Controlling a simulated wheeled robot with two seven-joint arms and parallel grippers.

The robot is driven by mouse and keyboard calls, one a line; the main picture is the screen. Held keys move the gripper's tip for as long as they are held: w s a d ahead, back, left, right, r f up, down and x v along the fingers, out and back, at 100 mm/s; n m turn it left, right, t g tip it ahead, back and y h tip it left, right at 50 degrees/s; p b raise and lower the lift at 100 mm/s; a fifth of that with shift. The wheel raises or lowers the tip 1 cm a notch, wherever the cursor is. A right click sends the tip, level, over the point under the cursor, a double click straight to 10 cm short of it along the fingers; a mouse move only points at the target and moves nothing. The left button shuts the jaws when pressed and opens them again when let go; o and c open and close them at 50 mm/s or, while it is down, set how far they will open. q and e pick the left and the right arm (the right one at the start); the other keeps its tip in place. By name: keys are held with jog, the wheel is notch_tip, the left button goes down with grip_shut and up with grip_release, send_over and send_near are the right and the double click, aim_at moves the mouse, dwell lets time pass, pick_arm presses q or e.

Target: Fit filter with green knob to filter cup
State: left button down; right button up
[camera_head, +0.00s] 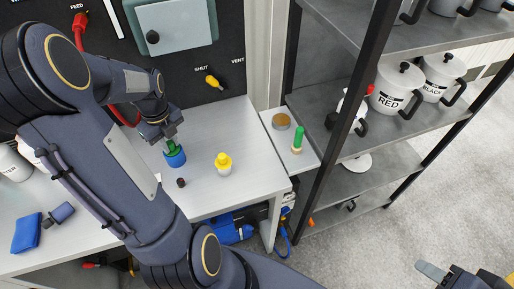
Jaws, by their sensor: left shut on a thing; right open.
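My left gripper (170,139) points down over the bench and is shut on a green part, which looks like the green knob of the filter (173,147). Directly beneath it is a blue cup (176,161), which looks like the filter cup, standing on the grey bench. The green part appears at or just inside the cup's rim; how deep it sits cannot be told. The filter's lower part is hidden. My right gripper (444,272) is open and empty at the bottom right, over the floor, partly cut off by the frame edge.
A yellow-topped bottle (224,165) and a small dark cap (181,183) stand near the cup. A green-handled item (298,141) stands on the side shelf. A metal rack (345,184) with white pots stands right.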

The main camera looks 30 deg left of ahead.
pick_arm(q)
jog(key=shift+f, duration=0.1)
jog(key=c, duration=1.2)
grip_release()
notch_tip(320, 180, up, 8)
jog(key=shift+f, duration=0.1)
